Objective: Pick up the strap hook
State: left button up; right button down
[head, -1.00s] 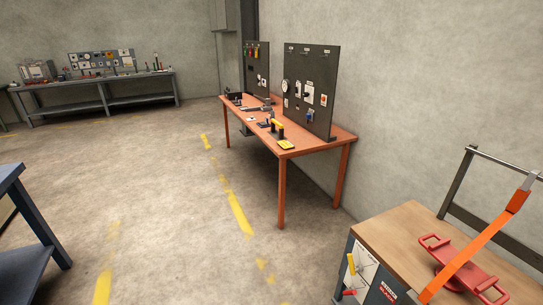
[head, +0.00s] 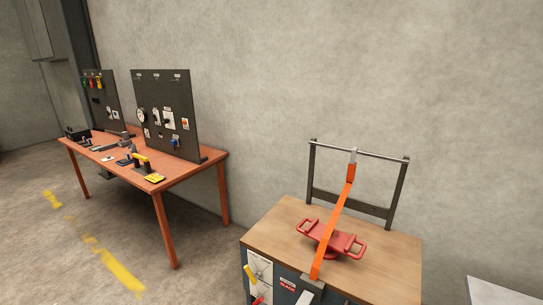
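An orange strap (head: 332,222) runs from a metal rail (head: 358,150) down to the front edge of a wood-topped bench in the head view. A small grey metal piece (head: 352,156) at its upper end meets the rail; it looks like the strap hook, but it is too small to be sure. A grey fitting (head: 311,287) sits at the strap's lower end. The strap passes over a red two-handled part (head: 343,241) on the bench top. Neither of my grippers is in view.
The wood-topped bench (head: 395,268) stands against the wall, with a yellow handle (head: 249,273) on its front. An orange table (head: 185,173) with upright dark panels (head: 166,113) stands to the left. A pale surface (head: 505,291) shows at bottom right. Open floor lies at lower left.

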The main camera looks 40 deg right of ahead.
aim_at(352, 165)
jog(key=z, duration=1.75)
